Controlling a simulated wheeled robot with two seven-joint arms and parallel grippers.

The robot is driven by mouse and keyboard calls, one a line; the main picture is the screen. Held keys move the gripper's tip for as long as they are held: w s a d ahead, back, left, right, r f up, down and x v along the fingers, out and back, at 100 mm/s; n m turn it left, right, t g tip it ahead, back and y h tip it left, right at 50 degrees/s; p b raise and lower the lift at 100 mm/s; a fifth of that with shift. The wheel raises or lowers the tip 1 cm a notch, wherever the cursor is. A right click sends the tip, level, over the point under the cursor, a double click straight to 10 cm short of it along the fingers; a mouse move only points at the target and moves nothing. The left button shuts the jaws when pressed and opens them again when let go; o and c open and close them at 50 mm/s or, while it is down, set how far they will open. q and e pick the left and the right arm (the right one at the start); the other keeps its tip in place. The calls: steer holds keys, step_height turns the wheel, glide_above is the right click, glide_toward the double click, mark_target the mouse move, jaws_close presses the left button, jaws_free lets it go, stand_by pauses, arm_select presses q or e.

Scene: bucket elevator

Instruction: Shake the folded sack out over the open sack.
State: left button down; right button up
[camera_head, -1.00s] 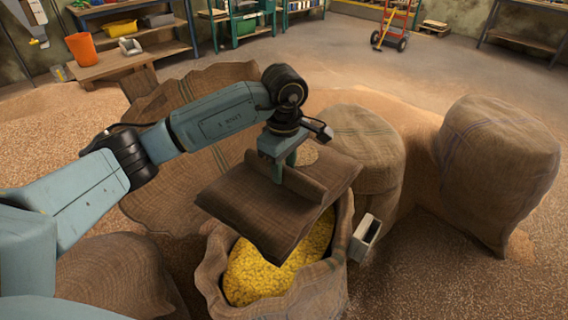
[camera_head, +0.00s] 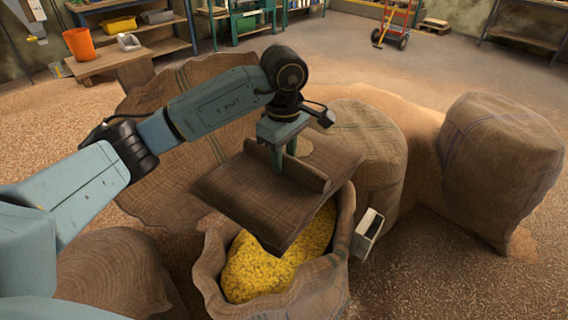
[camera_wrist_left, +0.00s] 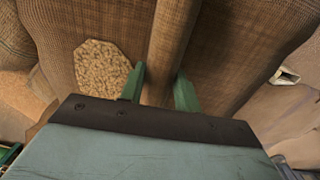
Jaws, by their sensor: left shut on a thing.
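The folded sack (camera_head: 240,190) is a flat brown piece of burlap with a raised fold along it. My left gripper (camera_head: 282,160) is shut on that fold and holds the sack, slightly tilted, above the open sack (camera_head: 340,270). The open sack stands upright with a rolled rim and is filled with yellow grains (camera_head: 270,265); the folded sack hides its far part. In the left wrist view the green fingers (camera_wrist_left: 160,88) stand on both sides of the fold of the folded sack (camera_wrist_left: 225,55). My right gripper is not in view.
A full sack (camera_head: 370,150) stands just behind right, another (camera_head: 500,165) at the far right. A large sack (camera_head: 170,140) lies behind my left arm. A white scoop-like item (camera_head: 368,232) is at the open sack's right rim. Loose grain covers much floor.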

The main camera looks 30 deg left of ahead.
mark_target(284, 170)
arm_select(q)
steer(key=shift+s+d+f, duration=0.15)
steer(key=shift+s+f, duration=0.05)
steer(key=shift+f, duration=0.85)
steer(key=shift+s+d+f, duration=0.1)
steer(key=shift+s+f, duration=0.1)
steer(key=shift+f, duration=0.85)
steer(key=shift+w+a, duration=0.15)
steer(key=shift+w, duration=0.15)
